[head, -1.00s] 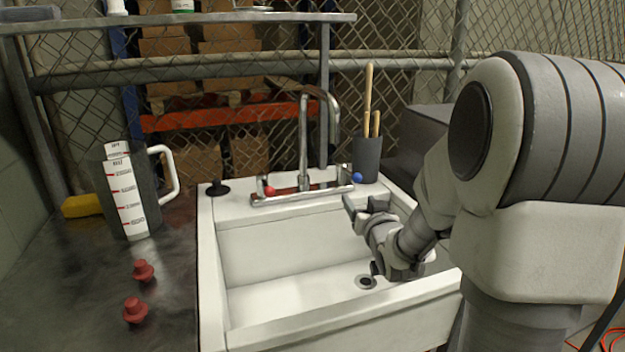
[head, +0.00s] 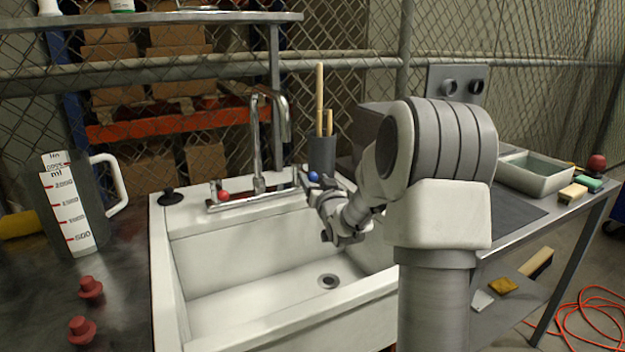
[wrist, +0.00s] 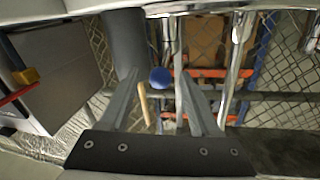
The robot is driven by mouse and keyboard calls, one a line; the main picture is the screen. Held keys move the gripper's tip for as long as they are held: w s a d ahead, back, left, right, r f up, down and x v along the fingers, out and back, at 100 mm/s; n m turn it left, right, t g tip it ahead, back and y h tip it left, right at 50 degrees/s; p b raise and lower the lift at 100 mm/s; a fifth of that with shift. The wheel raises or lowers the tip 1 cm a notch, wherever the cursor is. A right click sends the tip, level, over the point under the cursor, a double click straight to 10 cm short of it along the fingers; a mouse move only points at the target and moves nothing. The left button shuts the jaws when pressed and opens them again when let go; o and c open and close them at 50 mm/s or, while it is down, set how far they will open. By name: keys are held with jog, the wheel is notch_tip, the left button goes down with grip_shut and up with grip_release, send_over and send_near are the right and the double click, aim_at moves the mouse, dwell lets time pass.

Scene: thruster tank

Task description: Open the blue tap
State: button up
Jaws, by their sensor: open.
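The blue tap (head: 314,176) is a small round knob at the right end of the chrome faucet base (head: 262,197) on the white sink. My gripper (head: 311,185) is at this knob, reaching in over the sink's right side. In the wrist view the blue tap (wrist: 160,77) shows between the tips of the two open fingers of my gripper (wrist: 158,82). I cannot tell whether a finger touches it. The red tap (head: 223,196) is at the left end of the faucet base. My fingers hide part of the base near the blue tap.
The tall faucet spout (head: 256,140) rises left of my gripper. A dark holder (head: 322,155) with wooden handles stands close behind the blue tap. A measuring jug (head: 72,210) and two red knobs (head: 88,289) are on the left counter. The sink basin (head: 250,262) is empty.

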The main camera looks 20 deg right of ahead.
jog(key=shift+w+d, duration=0.1)
jog(key=shift+w, duration=0.85)
grip_shut()
dwell(0.8)
